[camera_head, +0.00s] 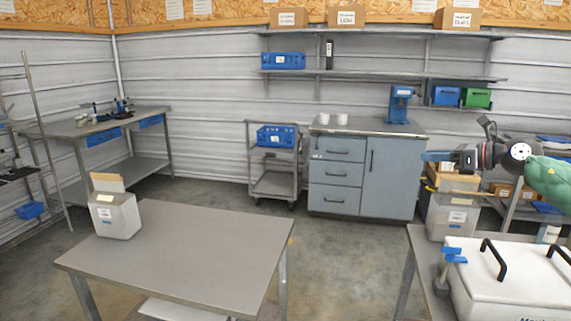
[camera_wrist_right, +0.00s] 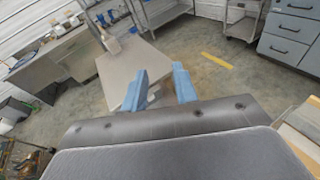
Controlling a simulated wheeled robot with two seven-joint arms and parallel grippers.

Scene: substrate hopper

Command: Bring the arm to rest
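My right gripper (camera_head: 437,156) shows at the right of the head view, raised in the air with its blue fingers pointing left. Its arm comes in from the right edge in a green sleeve. In the wrist view the two blue fingers (camera_wrist_right: 160,88) stand apart with only table and floor seen between them, so it is open and empty. My left gripper is in neither view.
A grey table (camera_head: 190,255) holds a white bin (camera_head: 115,214) at its left end. A white lidded hopper (camera_head: 515,275) with black handles stands at the lower right, near a grey bin (camera_head: 452,215). A cabinet (camera_head: 365,172) and cart (camera_head: 274,184) stand behind; floor between is clear.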

